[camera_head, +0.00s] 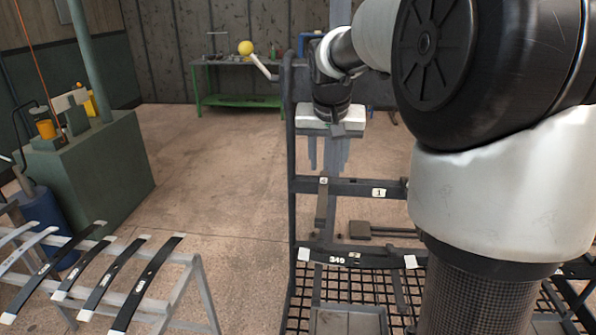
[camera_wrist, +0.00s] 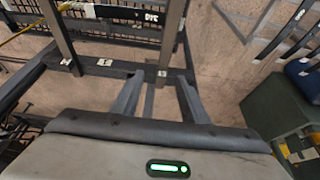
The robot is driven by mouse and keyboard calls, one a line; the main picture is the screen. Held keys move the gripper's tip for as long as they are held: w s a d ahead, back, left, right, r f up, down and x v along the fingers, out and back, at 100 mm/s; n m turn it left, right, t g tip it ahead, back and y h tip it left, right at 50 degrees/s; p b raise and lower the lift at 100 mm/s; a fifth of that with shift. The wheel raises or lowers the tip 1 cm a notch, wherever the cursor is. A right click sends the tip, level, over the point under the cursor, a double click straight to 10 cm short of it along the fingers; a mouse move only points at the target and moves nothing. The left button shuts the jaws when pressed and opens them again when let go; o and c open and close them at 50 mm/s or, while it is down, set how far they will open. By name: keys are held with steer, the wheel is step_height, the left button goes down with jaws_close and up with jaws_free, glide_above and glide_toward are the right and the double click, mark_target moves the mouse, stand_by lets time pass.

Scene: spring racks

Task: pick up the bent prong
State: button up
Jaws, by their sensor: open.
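I cannot tell for sure which piece is the bent prong. A pale, angled prong-like piece (camera_head: 262,67) sticks out to the left from the top of the dark rack in the head view. My gripper (camera_head: 328,162) is to its right and lower, pointing down over the rack. In the wrist view my gripper (camera_wrist: 158,86) is open, its two fingers apart near a dark crossbar (camera_wrist: 135,71) with small white labels. A thin bar shows between the fingers; I cannot tell whether it lies at their depth. No object is visibly gripped.
The dark rack (camera_head: 292,205) carries a curved spring marked 349 (camera_head: 337,260). Several leaf springs (camera_head: 150,275) lie on a grey stand at lower left. A green cabinet (camera_head: 110,165) stands at left and a green bench (camera_head: 235,101) at the back. Open floor (camera_head: 220,165) lies between.

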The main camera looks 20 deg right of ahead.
mark_target(323, 187)
steer(key=x, duration=0.7)
steer(key=shift+w, duration=0.1)
steer(key=shift+a+p+x, duration=0.2)
steer(key=shift+p+x, duration=0.05)
steer(key=shift+x, duration=1.1)
steer(key=shift+a+p+x, duration=0.2)
steer(key=shift+p+x, duration=0.05)
steer(key=shift+x, duration=1.1)
steer(key=shift+w, duration=0.1)
steer(key=shift+c, duration=0.2)
